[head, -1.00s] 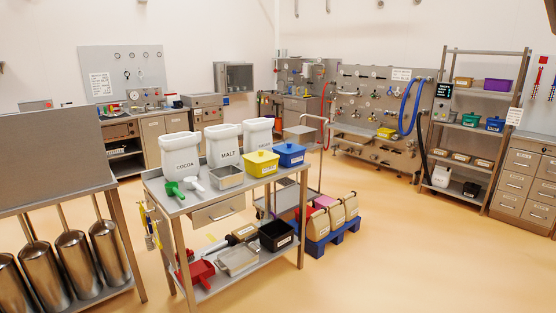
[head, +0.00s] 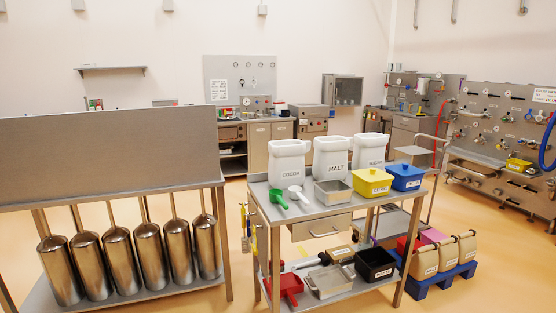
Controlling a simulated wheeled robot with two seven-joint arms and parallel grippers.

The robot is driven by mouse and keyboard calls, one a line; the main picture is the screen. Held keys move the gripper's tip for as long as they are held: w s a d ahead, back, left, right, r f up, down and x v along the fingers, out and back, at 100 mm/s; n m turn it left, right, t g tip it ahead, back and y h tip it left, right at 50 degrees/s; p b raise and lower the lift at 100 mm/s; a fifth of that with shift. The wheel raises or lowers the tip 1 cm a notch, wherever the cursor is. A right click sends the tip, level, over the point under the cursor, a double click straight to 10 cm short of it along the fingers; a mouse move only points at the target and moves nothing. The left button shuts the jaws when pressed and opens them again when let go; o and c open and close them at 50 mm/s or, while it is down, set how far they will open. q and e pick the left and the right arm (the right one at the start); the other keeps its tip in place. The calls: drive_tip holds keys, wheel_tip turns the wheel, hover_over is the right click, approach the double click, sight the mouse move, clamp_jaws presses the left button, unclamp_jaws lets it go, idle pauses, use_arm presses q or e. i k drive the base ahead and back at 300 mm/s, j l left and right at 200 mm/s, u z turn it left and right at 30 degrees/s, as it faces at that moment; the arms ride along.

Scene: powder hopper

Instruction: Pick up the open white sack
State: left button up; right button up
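Three white sack-like containers stand upright in a row at the back of a steel work table (head: 322,210). The left one (head: 287,162) is labelled COCOA and the middle one (head: 333,158) MALT. The right one (head: 373,151) has a label that looks like SUGAR, partly hidden by the yellow bin in front. Their tops are too small in this view to tell for sure which is open. Neither of my grippers is in view.
On the table are a green scoop (head: 278,199), a white scoop (head: 299,194), a steel pan (head: 333,192), a yellow bin (head: 372,182) and a blue bin (head: 407,177). A steel stand (head: 110,195) with metal cylinders is at left. Bare floor separates them.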

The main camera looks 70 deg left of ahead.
sight(330, 161)
drive_tip(key=i+j+u, duration=0.1)
drive_tip(key=j+u, duration=0.15)
drive_tip(key=u, duration=0.15)
drive_tip(key=i+j+u, duration=0.1)
drive_tip(key=j+u, duration=0.25)
drive_tip(key=i+j+u, duration=0.1)
drive_tip(key=u, duration=0.3)
drive_tip(key=i+j+u, duration=0.1)
drive_tip(key=u, duration=0.3)
drive_tip(key=i+l+u, duration=0.35)
drive_tip(key=k, duration=0.05)
